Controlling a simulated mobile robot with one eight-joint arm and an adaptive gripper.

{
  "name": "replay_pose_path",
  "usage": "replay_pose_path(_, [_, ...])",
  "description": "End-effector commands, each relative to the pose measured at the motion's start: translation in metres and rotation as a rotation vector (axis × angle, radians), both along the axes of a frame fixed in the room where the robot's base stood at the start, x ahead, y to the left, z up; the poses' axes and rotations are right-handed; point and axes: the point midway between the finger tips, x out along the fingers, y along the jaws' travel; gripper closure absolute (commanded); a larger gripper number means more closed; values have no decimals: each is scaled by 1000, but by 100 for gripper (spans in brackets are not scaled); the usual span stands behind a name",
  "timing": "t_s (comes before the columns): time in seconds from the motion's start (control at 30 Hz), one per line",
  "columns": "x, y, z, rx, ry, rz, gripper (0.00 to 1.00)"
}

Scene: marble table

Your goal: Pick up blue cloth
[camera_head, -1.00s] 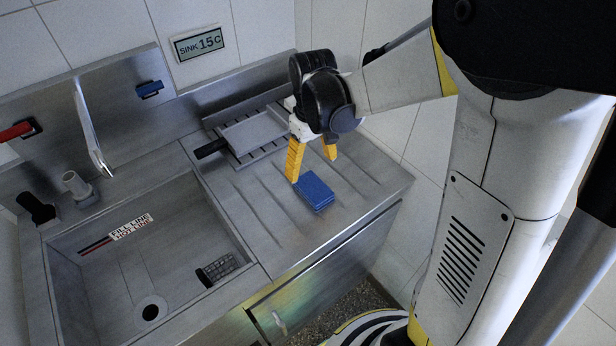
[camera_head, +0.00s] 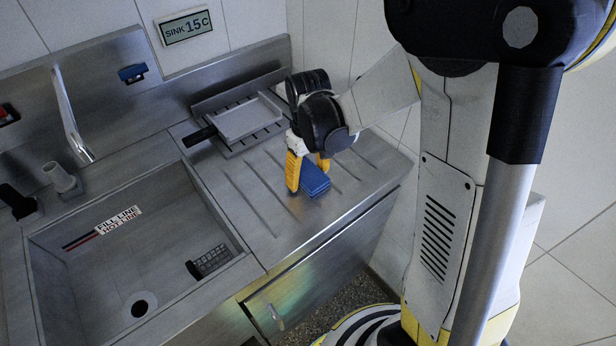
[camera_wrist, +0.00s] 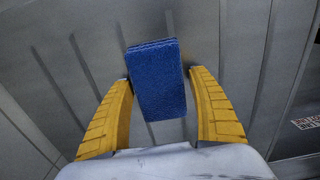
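The blue cloth (camera_head: 313,179) is a folded, flat stack on the ribbed steel drainboard, right of the sink. It also shows in the wrist view (camera_wrist: 158,82), between the tips of my two yellow fingers. My gripper (camera_head: 307,177) is low over the drainboard, pointing down, with a finger on either side of the cloth. In the wrist view my gripper (camera_wrist: 160,85) is open, with the left fingertip very near the cloth's edge and a small gap at the right. I cannot tell whether either finger touches it.
A metal tray (camera_head: 247,119) with a black handle lies on a rack behind my gripper. The sink basin (camera_head: 120,270) is to the left, with a faucet (camera_head: 72,120) behind it. The drainboard's front edge (camera_head: 335,230) is close to the cloth. A wall rises behind.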

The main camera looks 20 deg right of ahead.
Motion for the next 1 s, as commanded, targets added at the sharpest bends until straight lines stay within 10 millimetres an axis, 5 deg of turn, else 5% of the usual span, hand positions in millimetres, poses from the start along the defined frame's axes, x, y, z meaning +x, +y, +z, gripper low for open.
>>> replay_pose_path(0.03, [0, 0, 0, 0, 0, 0, 48])
replay_pose_path(0.1, [0, 0, 0, 0, 0, 0, 70])
replay_pose_path(0.2, [0, 0, 0, 0, 0, 0, 77])
replay_pose_path(0.53, [0, 0, 8, 0, 0, 0, 77])
replay_pose_path(0.77, [0, 0, 44, 0, 0, 0, 77])
replay_pose_path(1.0, [-22, -50, 77, 0, 0, -7, 77])
